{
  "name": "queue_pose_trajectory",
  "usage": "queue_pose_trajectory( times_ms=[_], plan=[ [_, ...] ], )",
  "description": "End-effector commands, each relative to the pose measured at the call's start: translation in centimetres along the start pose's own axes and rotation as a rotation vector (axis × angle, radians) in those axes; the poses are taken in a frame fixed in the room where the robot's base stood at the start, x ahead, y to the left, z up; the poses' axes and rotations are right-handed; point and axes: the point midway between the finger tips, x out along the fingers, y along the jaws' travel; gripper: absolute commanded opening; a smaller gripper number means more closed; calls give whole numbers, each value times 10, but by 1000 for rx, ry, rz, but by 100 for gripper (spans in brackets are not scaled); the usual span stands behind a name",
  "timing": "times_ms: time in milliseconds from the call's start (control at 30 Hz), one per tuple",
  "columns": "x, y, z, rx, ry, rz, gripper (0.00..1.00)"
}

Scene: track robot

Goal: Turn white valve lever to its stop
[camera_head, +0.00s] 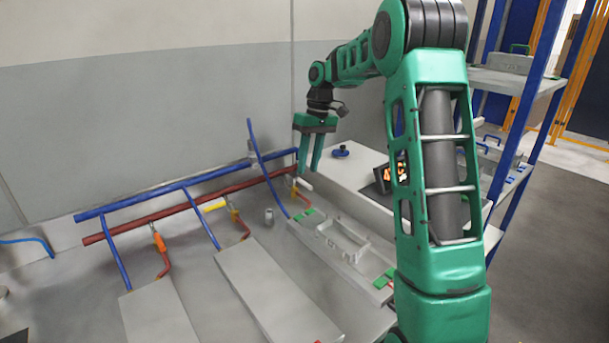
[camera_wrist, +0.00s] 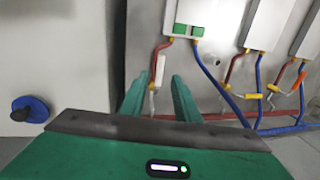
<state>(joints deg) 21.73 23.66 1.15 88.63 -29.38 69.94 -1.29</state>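The white valve lever (camera_head: 304,184) is at the right end of the pipe row in the head view, just below my fingertips. In the wrist view the white lever (camera_wrist: 160,69) appears in line with the gap between my fingers, pointing up the picture from its yellow-jointed valve. My gripper (camera_head: 307,173) points down with two green fingers spread apart. In the wrist view my gripper (camera_wrist: 159,82) is open, with no finger clearly touching the lever. I cannot tell exactly how far the tips are above it.
A yellow lever (camera_head: 215,206) and an orange lever (camera_head: 158,241) sit on neighbouring valves to the left. A blue pipe (camera_head: 258,140) rises close to my fingers. A white bench (camera_head: 335,180) with a blue knob (camera_head: 341,151) stands to the right. A wall is behind.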

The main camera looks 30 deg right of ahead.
Motion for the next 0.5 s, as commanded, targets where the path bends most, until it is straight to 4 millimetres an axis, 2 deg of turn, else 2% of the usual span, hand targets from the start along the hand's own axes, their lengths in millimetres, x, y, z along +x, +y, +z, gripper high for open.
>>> queue_pose_trajectory(
  times_ms=[33, 200, 333, 500],
  plan=[
    [-11, 2, 0, 1, 4, 2, 29],
    [-41, 2, -1, 2, 4, 2, 29],
    [-57, 1, -1, 0, 4, 1, 29],
    [-66, 1, -1, 1, 3, 1, 29]
  ],
)
